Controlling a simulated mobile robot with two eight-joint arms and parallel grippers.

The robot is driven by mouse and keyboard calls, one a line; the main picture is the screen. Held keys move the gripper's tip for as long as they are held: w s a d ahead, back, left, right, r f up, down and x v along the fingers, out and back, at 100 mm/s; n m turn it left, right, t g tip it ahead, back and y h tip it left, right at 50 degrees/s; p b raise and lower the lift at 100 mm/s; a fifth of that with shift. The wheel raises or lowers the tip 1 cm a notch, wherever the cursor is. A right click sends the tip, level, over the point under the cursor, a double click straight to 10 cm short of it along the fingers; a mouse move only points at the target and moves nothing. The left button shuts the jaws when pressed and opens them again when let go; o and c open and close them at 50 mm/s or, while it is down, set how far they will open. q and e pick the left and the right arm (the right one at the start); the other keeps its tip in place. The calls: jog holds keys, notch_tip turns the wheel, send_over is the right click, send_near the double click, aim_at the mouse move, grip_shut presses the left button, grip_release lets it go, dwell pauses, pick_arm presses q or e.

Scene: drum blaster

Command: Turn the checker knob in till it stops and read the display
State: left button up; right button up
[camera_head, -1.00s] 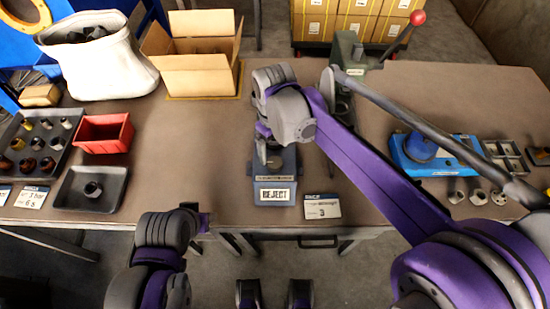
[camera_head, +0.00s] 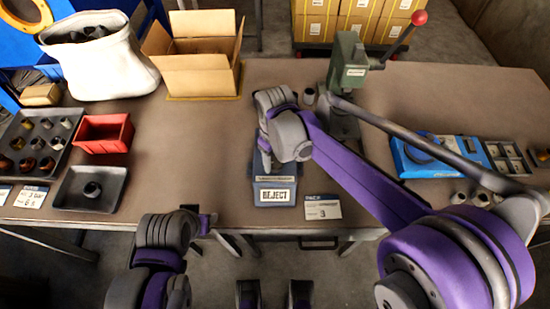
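The checker (camera_head: 257,185) is a small blue-grey box at the table's front edge, in the middle of the head view. Its front display (camera_head: 275,195) reads "REJECT". My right gripper (camera_head: 265,158) reaches down over the top of the checker, and my wrist hides the knob and most of the checker's upper part. I cannot see whether its fingers touch the knob or are closed. My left gripper (camera_head: 204,222) is low at the table's front edge, left of the checker and apart from it; its fingers are too unclear to judge.
A white card (camera_head: 322,207) lies right of the checker. A green press (camera_head: 346,72) with a red-knobbed lever stands behind. A blue fixture (camera_head: 425,158) is at right. A red bin (camera_head: 103,134), dark trays (camera_head: 70,202), an open carton (camera_head: 205,75) and a white sack (camera_head: 100,70) are at left.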

aim_at(275, 162)
jog(key=c, duration=0.5)
jog(key=n, duration=0.4)
grip_shut()
jog(key=o, duration=1.3)
grip_release()
jog(key=shift+o, duration=0.2)
notch_tip(275, 162, up, 11)
jog(key=shift+f, duration=0.1)
